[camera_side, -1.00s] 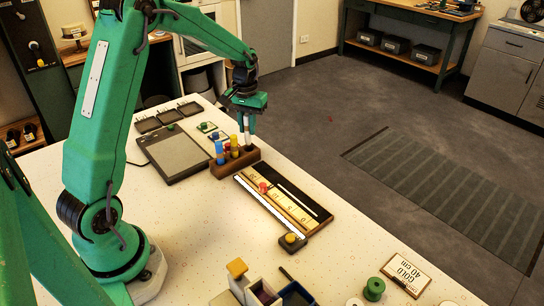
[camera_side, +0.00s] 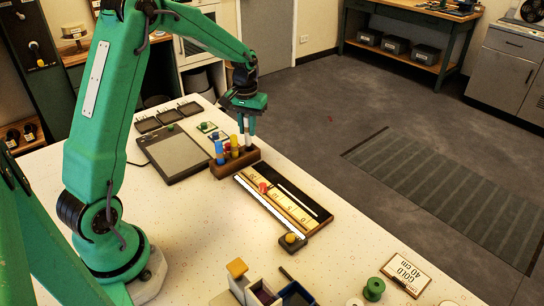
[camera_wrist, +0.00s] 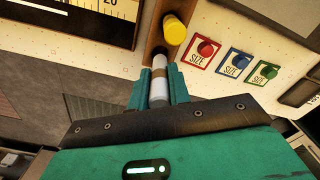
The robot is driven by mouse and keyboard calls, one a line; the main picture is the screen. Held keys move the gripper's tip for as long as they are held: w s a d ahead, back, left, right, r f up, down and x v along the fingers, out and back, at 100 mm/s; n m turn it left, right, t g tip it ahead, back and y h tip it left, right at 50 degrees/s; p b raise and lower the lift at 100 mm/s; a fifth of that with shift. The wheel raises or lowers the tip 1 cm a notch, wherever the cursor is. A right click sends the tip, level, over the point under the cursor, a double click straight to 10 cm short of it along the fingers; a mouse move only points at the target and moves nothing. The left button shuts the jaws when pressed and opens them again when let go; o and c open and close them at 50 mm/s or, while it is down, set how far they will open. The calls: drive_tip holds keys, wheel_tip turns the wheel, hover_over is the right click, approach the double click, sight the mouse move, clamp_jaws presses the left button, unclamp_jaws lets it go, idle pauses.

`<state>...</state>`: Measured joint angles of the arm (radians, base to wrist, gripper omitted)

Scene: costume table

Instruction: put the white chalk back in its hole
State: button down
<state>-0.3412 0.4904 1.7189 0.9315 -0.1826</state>
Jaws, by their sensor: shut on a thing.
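My gripper (camera_side: 247,120) is shut on the white chalk (camera_side: 247,140) and holds it roughly upright over the wooden block (camera_side: 222,169). Blue, yellow and red chalks (camera_side: 219,152) stand in the block in the side view.
A long ruled board (camera_side: 285,205) with a red knob lies right in front of the block. A grey tablet (camera_side: 173,152) lies to its left. Red, blue and green SIZE cards (camera_wrist: 205,52) lie near the block. Open boxes (camera_side: 265,290) and a green spool (camera_side: 374,289) stand at the front.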

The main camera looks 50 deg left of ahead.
sight(248, 142)
drive_tip(key=shift+f, duration=2.15)
idle(2.7)
drive_tip(key=c, duration=1.2)
unclamp_jaws()
drive_tip(key=shift+c, duration=0.2)
drive_tip(key=shift+r, duration=0.1)
drive_tip(key=shift+r, duration=3.4)
drive_tip(key=shift+r, duration=0.1)
